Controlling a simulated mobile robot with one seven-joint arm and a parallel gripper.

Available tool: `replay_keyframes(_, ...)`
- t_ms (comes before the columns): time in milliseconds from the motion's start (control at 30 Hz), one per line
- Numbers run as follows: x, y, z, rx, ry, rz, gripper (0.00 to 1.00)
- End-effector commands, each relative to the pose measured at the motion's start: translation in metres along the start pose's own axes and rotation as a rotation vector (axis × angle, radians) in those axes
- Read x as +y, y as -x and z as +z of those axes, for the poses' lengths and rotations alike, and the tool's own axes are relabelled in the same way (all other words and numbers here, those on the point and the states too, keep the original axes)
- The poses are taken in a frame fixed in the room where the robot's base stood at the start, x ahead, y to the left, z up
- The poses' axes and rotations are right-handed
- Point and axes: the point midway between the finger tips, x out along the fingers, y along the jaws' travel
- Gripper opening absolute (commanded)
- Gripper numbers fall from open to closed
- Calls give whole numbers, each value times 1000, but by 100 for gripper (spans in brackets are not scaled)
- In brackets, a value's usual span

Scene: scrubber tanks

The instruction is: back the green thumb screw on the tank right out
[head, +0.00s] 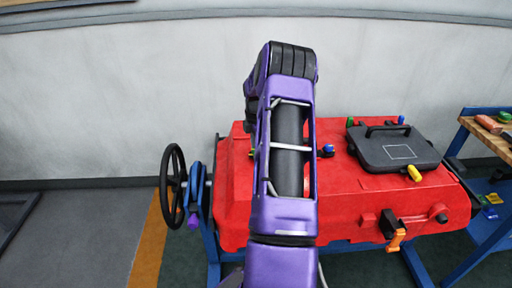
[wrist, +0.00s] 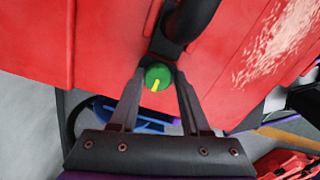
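The green thumb screw (wrist: 157,77) shows in the wrist view as a round green knob with a yellow mark. It sits on a black fitting against the red tank (wrist: 90,35). My gripper (wrist: 159,73) has one dark finger on each side of the knob, tips level with it. The gaps are too small to tell whether the fingers touch it. In the head view the tank (head: 345,200) stands behind my purple arm, which hides my gripper. A small green spot (head: 251,152) shows left of the arm; I cannot tell whether it is this screw.
A black curved part (wrist: 192,20) rises just beyond the screw. A black handwheel (head: 172,187) stands at the tank's left. A black lid (head: 395,150) with coloured knobs lies on top. A workbench (head: 487,135) is at the right.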

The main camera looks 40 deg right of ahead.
Motion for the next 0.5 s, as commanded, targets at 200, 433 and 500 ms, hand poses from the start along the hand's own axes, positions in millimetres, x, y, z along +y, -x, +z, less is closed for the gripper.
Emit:
replay_keyframes(200, 1, 0, 0, -1, 0, 2, 69)
replay_keyframes(433, 2, 3, 1, -3, -1, 7, 69)
replay_keyframes(500, 2, 7, 1, -3, -1, 9, 69)
